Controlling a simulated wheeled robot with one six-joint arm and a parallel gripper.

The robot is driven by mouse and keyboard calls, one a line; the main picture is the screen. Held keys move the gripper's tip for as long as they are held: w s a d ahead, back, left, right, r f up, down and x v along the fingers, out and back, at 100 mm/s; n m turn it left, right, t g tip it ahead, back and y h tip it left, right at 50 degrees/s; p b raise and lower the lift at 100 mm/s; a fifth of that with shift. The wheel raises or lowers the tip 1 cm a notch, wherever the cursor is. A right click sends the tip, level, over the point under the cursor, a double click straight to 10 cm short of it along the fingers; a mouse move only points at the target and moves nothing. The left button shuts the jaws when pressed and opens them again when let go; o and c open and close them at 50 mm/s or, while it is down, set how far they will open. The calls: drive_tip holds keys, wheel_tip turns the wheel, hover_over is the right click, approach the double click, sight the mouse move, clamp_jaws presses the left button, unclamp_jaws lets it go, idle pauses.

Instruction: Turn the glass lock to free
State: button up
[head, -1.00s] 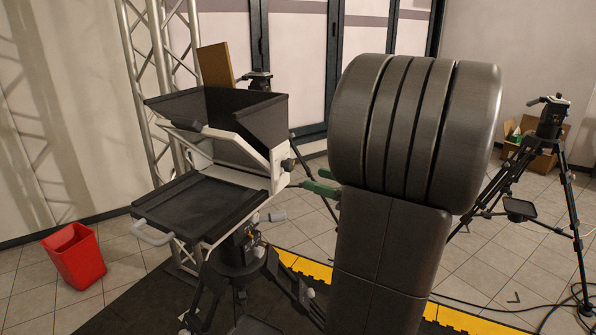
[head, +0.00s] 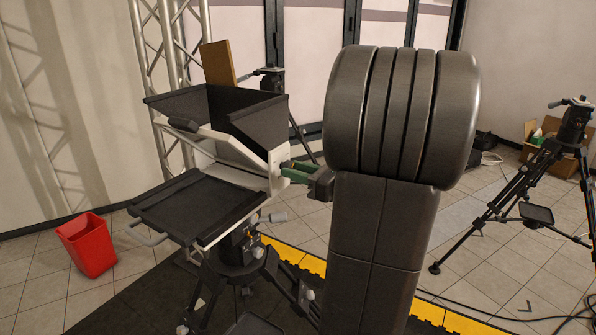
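The teleprompter stands on a tripod left of centre, with a black hood (head: 240,115), a pale side frame (head: 245,155) and a flat black tray (head: 195,205). My gripper (head: 287,171), with green fingers and a dark body, reaches in from the right. Its fingertips are at the right end of the side frame, where the dark lock knob sits. The knob is mostly hidden by the fingers, so its turn position does not show. I cannot tell whether the fingers are closed on it. My own arm fills the middle of the view.
A red bin (head: 87,244) stands on the floor at left. A second tripod (head: 540,185) stands at right, near a cardboard box (head: 565,160). Cables (head: 500,312) lie on the floor at lower right. A yellow edge strip (head: 300,262) borders the dark mat.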

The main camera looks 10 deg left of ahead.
drive_tip(key=shift+c, duration=0.6)
drive_tip(key=shift+f+n+b, duration=0.1)
drive_tip(key=shift+n+b, duration=0.2)
drive_tip(key=shift+b, duration=0.1)
drive_tip(key=n+b, duration=1.7)
drive_tip(key=b, duration=0.1)
drive_tip(key=shift+n+b, duration=0.3)
drive_tip(key=shift+b, duration=0.05)
drive_tip(key=o, duration=1)
